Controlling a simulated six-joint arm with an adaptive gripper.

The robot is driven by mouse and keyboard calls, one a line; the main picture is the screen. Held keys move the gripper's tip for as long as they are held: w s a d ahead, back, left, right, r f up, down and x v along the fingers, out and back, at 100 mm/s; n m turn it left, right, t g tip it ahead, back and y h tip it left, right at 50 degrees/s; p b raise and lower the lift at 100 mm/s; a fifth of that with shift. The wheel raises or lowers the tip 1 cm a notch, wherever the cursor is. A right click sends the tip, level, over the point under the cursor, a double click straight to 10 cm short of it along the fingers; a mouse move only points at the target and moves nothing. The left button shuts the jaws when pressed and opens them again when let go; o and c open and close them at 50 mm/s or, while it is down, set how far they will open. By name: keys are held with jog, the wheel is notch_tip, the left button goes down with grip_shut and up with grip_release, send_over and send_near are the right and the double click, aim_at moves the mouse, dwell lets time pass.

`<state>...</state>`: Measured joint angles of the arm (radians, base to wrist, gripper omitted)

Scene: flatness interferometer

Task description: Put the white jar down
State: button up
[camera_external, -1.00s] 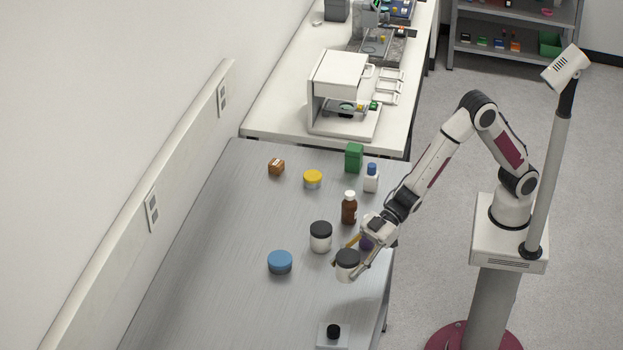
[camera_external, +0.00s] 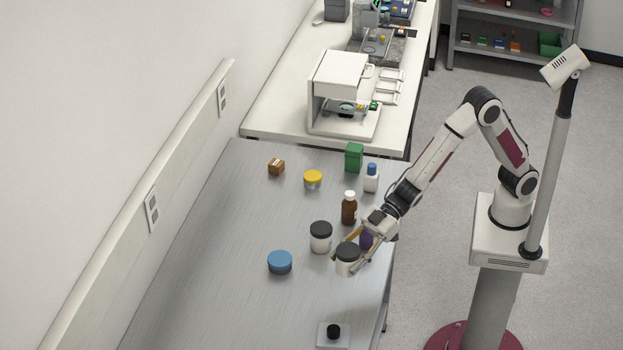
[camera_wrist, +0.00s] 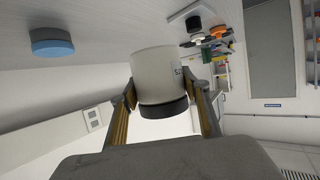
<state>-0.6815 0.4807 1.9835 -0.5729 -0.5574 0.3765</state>
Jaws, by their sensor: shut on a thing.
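A white jar with a black lid (camera_external: 347,267) is between the fingers of my gripper (camera_external: 348,258), over the right part of the grey table (camera_external: 210,270). The wrist view shows the same white jar (camera_wrist: 158,78) with a finger pressed on each side, its black lid toward the palm. My gripper (camera_wrist: 162,108) is shut on it. I cannot tell whether the jar's base touches the table. A second white jar with a black lid (camera_external: 321,237) stands on the table just left of the held jar.
A blue-lidded container (camera_external: 280,262) stands to the left. A small black-topped piece (camera_external: 333,332) sits on a plate in front. The table's left side is clear.

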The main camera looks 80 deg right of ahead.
aim_at(347, 248)
jog(key=shift+r, duration=0.1)
jog(key=shift+w+d+r, duration=0.1)
jog(key=shift+r, duration=0.8)
jog(key=shift+w+d+r, duration=0.15)
jog(key=shift+r, duration=0.7)
jog(key=shift+w+d+r, duration=0.1)
jog(key=shift+r, duration=0.8)
jog(key=w+d+m+t+h, duration=0.3)
jog(key=w+d, duration=0.9)
jog(key=d, duration=0.2)
jog(key=shift+w+d+m, duration=0.35)
jog(key=shift+d+m, duration=0.05)
jog(key=w+d+m+h, duration=0.1)
jog(key=w+d, duration=0.2)
jog(key=d, duration=0.3)
jog(key=w+d+m+t+h, duration=0.1)
jog(key=w+d, duration=0.1)
jog(key=d, duration=0.5)
jog(key=w+d+m+t+h, duration=0.1)
jog(key=w+d+h, duration=0.1)
jog(key=d, duration=0.5)
jog(key=shift+w+m, duration=0.4)
jog(key=shift+w, duration=0.4)
jog(key=f, duration=0.5)
jog(key=shift+a, duration=0.2)
jog(key=shift+f, duration=0.1)
jog(key=shift+f, duration=3.1)
